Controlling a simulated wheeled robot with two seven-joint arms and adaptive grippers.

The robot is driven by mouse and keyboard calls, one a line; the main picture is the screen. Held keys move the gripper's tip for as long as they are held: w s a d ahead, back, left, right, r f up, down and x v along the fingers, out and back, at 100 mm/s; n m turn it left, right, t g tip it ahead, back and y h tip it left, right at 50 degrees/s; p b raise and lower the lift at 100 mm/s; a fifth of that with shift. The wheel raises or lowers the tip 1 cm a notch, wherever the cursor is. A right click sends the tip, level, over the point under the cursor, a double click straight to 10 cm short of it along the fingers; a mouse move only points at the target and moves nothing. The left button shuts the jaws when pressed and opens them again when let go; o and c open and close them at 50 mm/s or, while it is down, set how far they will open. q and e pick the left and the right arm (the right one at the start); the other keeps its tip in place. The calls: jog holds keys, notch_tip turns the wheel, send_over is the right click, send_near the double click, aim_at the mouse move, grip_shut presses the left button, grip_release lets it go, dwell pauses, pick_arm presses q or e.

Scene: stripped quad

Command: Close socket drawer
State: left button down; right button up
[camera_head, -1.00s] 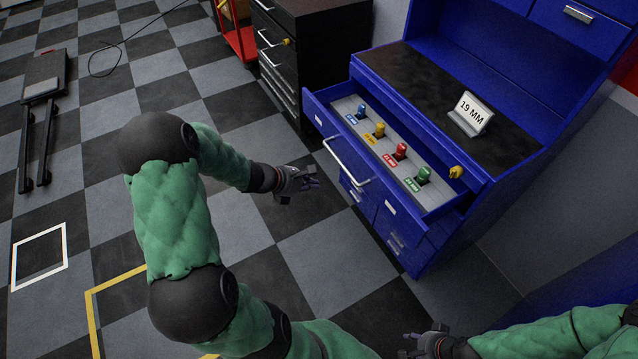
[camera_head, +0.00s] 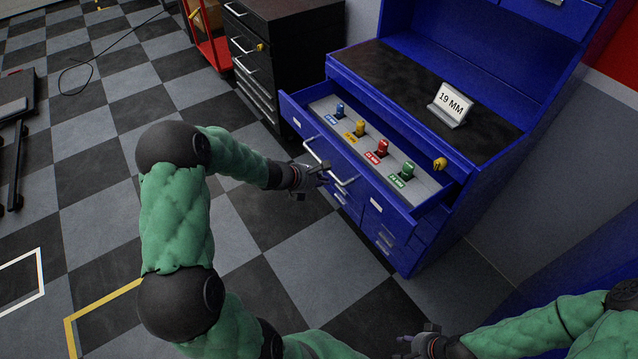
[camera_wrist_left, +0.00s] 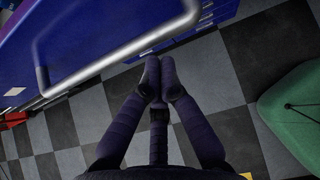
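The blue socket drawer (camera_head: 368,192) is pulled out of the blue workbench. Several coloured sockets stand in it: blue (camera_head: 340,111), yellow (camera_head: 360,128), red (camera_head: 383,148) and green (camera_head: 407,170). A silver bar handle (camera_head: 345,183) is on its front; the handle also shows large in the left wrist view (camera_wrist_left: 120,55). My left gripper (camera_head: 322,170) is at the handle in the head view. In the left wrist view its fingertips (camera_wrist_left: 159,68) are together and empty, just short of the bar; contact is unclear. My right gripper (camera_head: 408,342) is low at the bottom edge, its fingers unclear.
A "19 MM" sign (camera_head: 452,103) stands on the dark bench top (camera_head: 400,80). A yellow piece (camera_head: 440,164) sits at the bench's front edge. A black cabinet (camera_head: 290,30) stands to the left. The checkered floor (camera_head: 270,230) before the drawer is clear.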

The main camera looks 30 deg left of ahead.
aim_at(345, 166)
pick_arm(q)
jog(key=w+d, duration=0.1)
jog(key=w, duration=0.2)
jog(key=w+d, duration=0.1)
jog(key=w, duration=0.2)
jog(key=w+d, duration=0.2)
jog(key=w, duration=0.1)
jog(key=shift+w+p, duration=0.25)
jog(key=shift+p, duration=0.1)
jog(key=w+d, duration=0.1)
jog(key=w, duration=0.2)
jog(key=w+d+p, duration=0.1)
jog(key=w, duration=0.2)
jog(key=w+d+p, duration=0.1)
jog(key=w, duration=0.2)
jog(key=shift+d, duration=0.3)
jog(key=shift+w+d, duration=0.2)
jog(key=shift+w, duration=0.4)
pick_arm(e)
jog(key=r, duration=0.1)
jog(key=w+r, duration=0.1)
jog(key=r, duration=0.1)
jog(key=shift+w+d+r, duration=0.1)
jog(key=shift+w+d, duration=0.3)
pick_arm(q)
jog(key=shift+s, duration=0.15)
